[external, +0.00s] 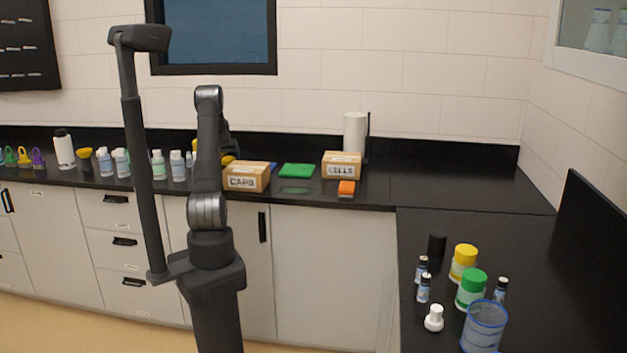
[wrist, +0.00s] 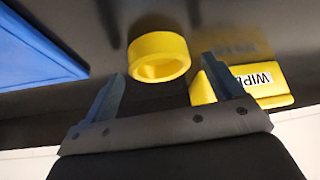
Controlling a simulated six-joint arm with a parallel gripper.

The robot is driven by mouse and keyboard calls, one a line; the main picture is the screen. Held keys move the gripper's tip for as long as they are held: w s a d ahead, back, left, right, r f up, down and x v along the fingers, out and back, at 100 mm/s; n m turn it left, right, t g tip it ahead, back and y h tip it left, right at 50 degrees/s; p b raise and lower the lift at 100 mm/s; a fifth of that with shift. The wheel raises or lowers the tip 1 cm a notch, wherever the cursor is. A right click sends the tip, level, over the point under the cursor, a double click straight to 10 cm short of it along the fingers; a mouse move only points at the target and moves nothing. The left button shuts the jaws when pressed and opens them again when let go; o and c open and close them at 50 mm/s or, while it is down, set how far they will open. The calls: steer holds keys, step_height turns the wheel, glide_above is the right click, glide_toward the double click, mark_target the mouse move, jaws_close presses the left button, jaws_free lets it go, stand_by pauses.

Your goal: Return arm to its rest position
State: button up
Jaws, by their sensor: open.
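My arm stands upright in the middle of the external view, with its far end reaching over the back counter. My gripper is mostly hidden behind my own arm there. In the wrist view my gripper (wrist: 163,65) is open, its two fingers spread apart with nothing held. A yellow ring-shaped cap (wrist: 158,57) lies beyond and between the fingertips, apart from them. A yellow box or packet marked "WIP…" (wrist: 262,84) is beside the right finger; whether they touch I cannot tell.
A blue flat thing (wrist: 38,48) is at the wrist view's upper left. The CAPS box (external: 246,176), green mat (external: 297,170) and CELLS box (external: 342,165) stand on the back counter. Bottles, including a green-capped jar (external: 471,289), and a blue-rimmed beaker (external: 484,327) crowd the right counter.

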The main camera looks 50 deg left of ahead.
steer(key=shift+w+a+f, duration=0.2)
steer(key=shift+a+f, duration=0.05)
steer(key=shift+f, duration=0.35)
steer(key=shift+r, duration=0.2)
